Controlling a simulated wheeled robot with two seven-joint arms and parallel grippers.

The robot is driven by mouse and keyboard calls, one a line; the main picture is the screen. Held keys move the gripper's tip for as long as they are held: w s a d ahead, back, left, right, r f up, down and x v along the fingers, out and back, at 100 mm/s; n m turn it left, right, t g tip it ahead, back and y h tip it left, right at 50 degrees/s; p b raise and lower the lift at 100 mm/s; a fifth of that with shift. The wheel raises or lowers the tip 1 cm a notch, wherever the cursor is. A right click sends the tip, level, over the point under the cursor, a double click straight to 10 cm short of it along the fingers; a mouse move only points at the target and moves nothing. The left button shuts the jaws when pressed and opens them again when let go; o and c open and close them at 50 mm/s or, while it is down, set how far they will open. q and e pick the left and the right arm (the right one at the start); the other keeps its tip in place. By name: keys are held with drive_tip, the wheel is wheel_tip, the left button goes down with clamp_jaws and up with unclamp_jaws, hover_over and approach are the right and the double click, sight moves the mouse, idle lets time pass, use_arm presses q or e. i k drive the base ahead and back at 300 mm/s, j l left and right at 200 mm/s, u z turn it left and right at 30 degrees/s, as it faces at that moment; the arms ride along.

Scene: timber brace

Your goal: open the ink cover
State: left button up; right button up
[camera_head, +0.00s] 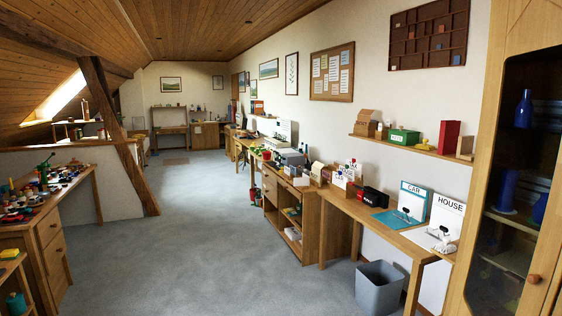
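No ink cover can be clearly made out from here. A small black box (373,197) with faint light lettering too small to read lies on the long wooden bench along the right wall. I cannot tell whether it is the ink holder or whether any lid on it is open. It sits just left of a blue card marked CAR (413,199) and a white card marked HOUSE (446,217). Neither of my grippers shows in this view.
The bench (341,203) runs along the right wall, with a grey bin (379,288) on the floor before it. A glass-door cabinet (483,150) stands at the right. A cluttered desk (47,222) and slanted timber post (118,135) stand left. The grey carpet between is clear.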

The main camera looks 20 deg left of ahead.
sight(295, 160)
drive_tip(key=i+j+u, duration=0.6)
drive_tip(key=i, duration=0.2)
drive_tip(key=i+j+u, duration=0.3)
drive_tip(key=i+u, duration=0.35)
drive_tip(key=i, duration=2.6)
drive_tip(key=i+z, duration=0.1)
drive_tip(key=i, duration=0.35)
drive_tip(key=i+j+z, duration=0.1)
drive_tip(key=i, duration=0.4)
drive_tip(key=i+j+z, duration=0.1)
drive_tip(key=i, duration=0.35)
drive_tip(key=i+j+z, duration=0.1)
drive_tip(key=i, duration=0.35)
drive_tip(key=i+j+z, duration=0.95)
drive_tip(key=i+l, duration=0.05)
